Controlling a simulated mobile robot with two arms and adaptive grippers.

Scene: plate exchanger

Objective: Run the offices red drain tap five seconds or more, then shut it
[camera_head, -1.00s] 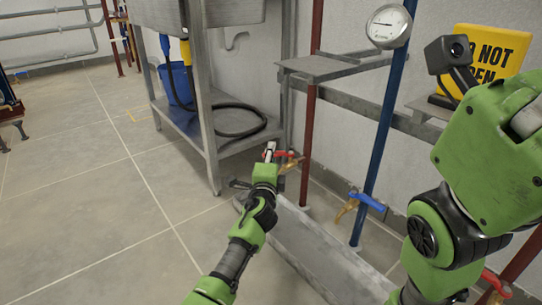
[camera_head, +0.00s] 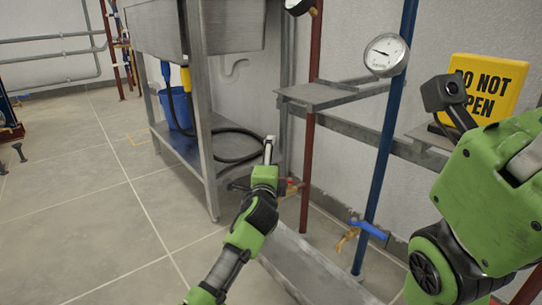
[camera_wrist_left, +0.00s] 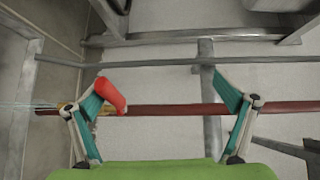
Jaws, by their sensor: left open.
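A drain tap with a red handle (camera_head: 291,186) and a brass body sits low on a red pipe (camera_head: 307,165). My left gripper (camera_head: 269,150) is above and slightly left of it in the head view. In the left wrist view the gripper (camera_wrist_left: 165,110) is open, its fingers wide apart. The red handle (camera_wrist_left: 113,94) shows beside the left finger; I cannot tell if they touch. Thin pale streaks run left from the brass part (camera_wrist_left: 68,107), perhaps water. No label naming the offices tap is readable.
A blue-handled tap (camera_head: 369,229) is on the blue pipe (camera_head: 385,150) to the right. A grey trough (camera_head: 315,268) lies below the taps. A metal sink stand (camera_head: 204,130) is on the left, a yellow sign (camera_head: 487,85) on the right. Open floor lies left.

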